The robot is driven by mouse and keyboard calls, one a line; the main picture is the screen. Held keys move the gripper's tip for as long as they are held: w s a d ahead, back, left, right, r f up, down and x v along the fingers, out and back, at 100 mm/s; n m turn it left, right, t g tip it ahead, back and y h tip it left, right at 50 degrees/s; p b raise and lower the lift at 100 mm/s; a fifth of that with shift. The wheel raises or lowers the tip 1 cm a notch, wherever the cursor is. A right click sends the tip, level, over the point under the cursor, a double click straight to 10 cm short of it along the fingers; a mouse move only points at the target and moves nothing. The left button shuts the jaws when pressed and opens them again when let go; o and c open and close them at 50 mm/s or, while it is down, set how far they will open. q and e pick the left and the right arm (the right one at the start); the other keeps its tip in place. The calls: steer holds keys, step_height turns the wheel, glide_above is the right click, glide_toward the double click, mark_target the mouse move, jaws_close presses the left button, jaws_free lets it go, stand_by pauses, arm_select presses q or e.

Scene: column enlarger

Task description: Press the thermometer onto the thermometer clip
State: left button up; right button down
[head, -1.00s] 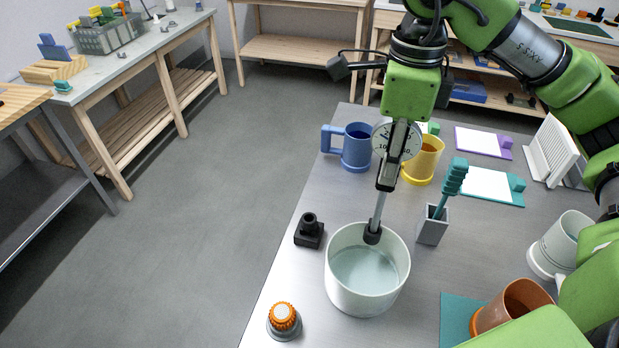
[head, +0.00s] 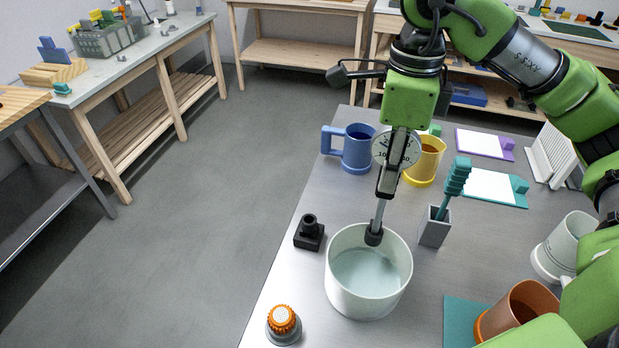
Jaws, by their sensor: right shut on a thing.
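The thermometer has a round white dial (head: 396,149) and a thin grey stem (head: 379,211) that points down and leans slightly. My right gripper (head: 388,182) is shut on it, just below the dial, above the back rim of a white pot (head: 368,300). A small dark piece at that rim, apparently the thermometer clip (head: 374,236), lines up with the stem's lower end. The stem seems to meet it, but I cannot tell how firmly it sits there. The stem's tip is hidden. My left gripper is out of view.
The pot holds pale liquid. Around it stand a black fixture (head: 309,236), an orange-topped knob (head: 283,322), a grey holder (head: 434,229) with a teal-handled tool, a blue mug (head: 355,152), a yellow mug (head: 424,162) and a brown cup (head: 522,310).

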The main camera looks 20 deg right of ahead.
mark_target(381, 206)
steer(key=shift+f+b, duration=3.8)
steer(key=shift+f, duration=0.65)
steer(key=c, duration=1.7)
jaws_free()
steer(key=shift+r+p, duration=3.95)
steer(key=shift+r, duration=0.1)
